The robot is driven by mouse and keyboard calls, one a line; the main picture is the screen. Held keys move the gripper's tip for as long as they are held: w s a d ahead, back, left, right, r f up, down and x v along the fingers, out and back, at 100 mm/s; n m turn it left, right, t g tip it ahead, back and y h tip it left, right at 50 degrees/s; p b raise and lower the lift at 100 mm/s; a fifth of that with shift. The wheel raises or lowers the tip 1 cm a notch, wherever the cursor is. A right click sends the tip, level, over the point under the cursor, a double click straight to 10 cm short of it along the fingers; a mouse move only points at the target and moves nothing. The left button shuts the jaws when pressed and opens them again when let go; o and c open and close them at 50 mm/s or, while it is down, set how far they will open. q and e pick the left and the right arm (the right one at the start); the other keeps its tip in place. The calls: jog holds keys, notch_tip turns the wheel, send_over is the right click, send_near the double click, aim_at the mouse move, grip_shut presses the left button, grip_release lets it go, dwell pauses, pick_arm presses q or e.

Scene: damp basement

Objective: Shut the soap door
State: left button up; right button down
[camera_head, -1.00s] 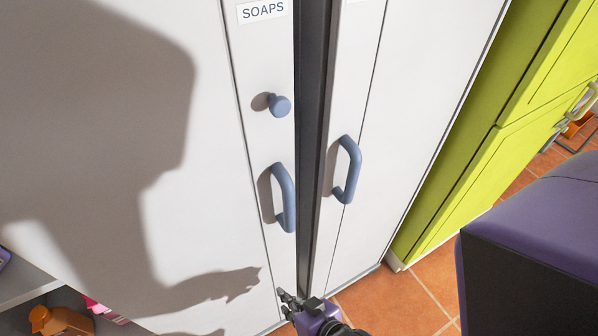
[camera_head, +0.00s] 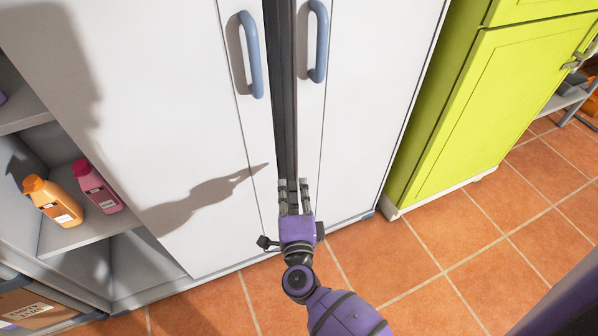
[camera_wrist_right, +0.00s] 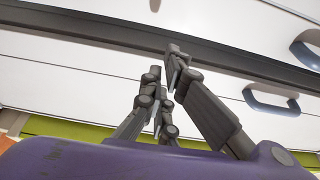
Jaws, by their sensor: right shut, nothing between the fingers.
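The soap door (camera_head: 150,110) is the large white panel left of a dark vertical strip (camera_head: 283,110); its SOAPS label is out of view now. Its blue-grey handle (camera_head: 252,55) is near the top. A second white door (camera_head: 360,90) with a matching handle (camera_head: 319,40) is right of the strip. My right gripper (camera_head: 293,183) is shut and empty, its fingers pointing at the strip, below both handles. I cannot tell whether they touch it. The wrist view shows the fingers (camera_wrist_right: 168,75) before the strip (camera_wrist_right: 100,30). My left gripper is not in view.
Open grey shelves at far left hold an orange bottle (camera_head: 53,200) and a pink bottle (camera_head: 97,187). A cardboard box (camera_head: 35,305) is lower left. A lime-green cabinet (camera_head: 465,110) stands right. Terracotta floor (camera_head: 450,245) is clear at lower right.

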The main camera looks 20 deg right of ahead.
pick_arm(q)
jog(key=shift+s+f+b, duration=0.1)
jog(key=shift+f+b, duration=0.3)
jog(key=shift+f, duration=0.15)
pick_arm(e)
jog(key=x, duration=1)
jog(key=shift+w, duration=0.25)
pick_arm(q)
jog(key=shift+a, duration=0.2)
